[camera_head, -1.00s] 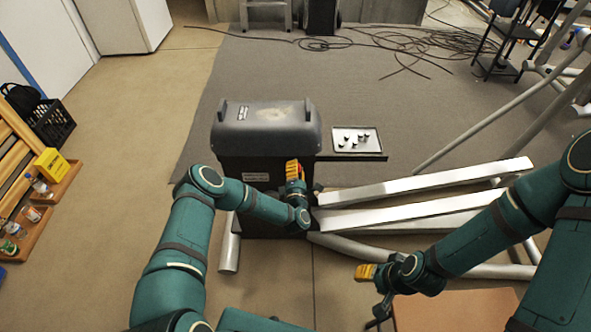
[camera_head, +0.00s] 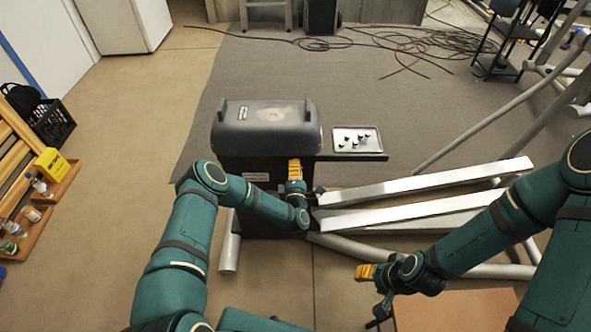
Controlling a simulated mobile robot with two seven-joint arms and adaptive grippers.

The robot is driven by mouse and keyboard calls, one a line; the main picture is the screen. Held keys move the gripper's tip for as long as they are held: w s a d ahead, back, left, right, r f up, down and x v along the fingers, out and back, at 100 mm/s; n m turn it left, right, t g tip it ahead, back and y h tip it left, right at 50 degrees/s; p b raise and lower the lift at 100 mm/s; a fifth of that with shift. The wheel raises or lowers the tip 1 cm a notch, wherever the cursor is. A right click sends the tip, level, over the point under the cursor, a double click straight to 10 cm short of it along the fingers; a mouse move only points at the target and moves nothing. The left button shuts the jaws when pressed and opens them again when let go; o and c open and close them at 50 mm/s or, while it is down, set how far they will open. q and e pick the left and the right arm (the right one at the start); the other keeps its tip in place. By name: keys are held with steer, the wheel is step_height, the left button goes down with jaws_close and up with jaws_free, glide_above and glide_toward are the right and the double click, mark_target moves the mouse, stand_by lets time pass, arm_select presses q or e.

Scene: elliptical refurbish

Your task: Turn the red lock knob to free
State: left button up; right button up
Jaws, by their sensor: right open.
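The elliptical's dark grey housing (camera_head: 266,127) stands in the middle of the head view. No red lock knob can be made out; my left arm and gripper cover part of the housing's front. My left gripper (camera_head: 294,166) is at the front right side of the housing, its yellow fingers pointing away from me. Its fingers are too small in view to tell whether they are open or shut. My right gripper (camera_head: 364,271) is open and empty at the lower right, over the floor beside an orange-brown board, well apart from the housing.
A small tray (camera_head: 372,148) with several dark small parts sits on a shelf right of the housing. Two pale pedal bars (camera_head: 430,184) extend right. A yellow box (camera_head: 52,164) and bottles stand on a wooden rack at left. Cables lie on the mat behind.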

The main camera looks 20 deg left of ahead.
arm_select(q)
steer(key=o, duration=0.4)
steer(key=v, duration=1.2)
steer(key=shift+d, duration=0.1)
